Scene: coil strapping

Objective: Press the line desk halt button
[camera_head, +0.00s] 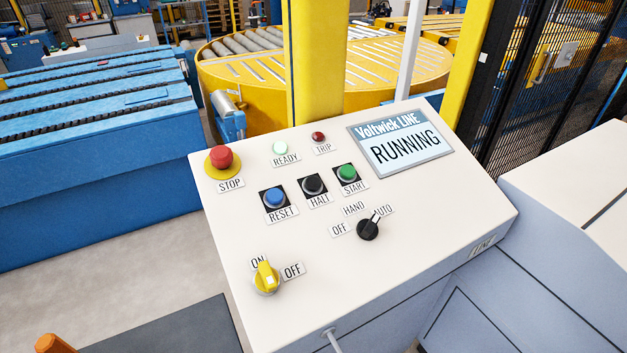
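The line desk (400,255) is a white sloped panel in the middle of the head view. Its halt button (314,184) is black, on a dark square plate, with a HALT label (319,200) just below it. It sits between the blue reset button (274,196) on its left and the green start button (347,173) on its right. The display (402,147) reads "Voltwick LINE" and "RUNNING". My gripper is not in view, and nothing covers the halt button.
A red mushroom stop button (221,158) is at the panel's upper left. A black selector (368,229) and a yellow on/off switch (266,278) sit lower down. A yellow post (316,60) stands behind the desk. Blue conveyor (90,150) is at left; bare floor (120,290) lies in front of it.

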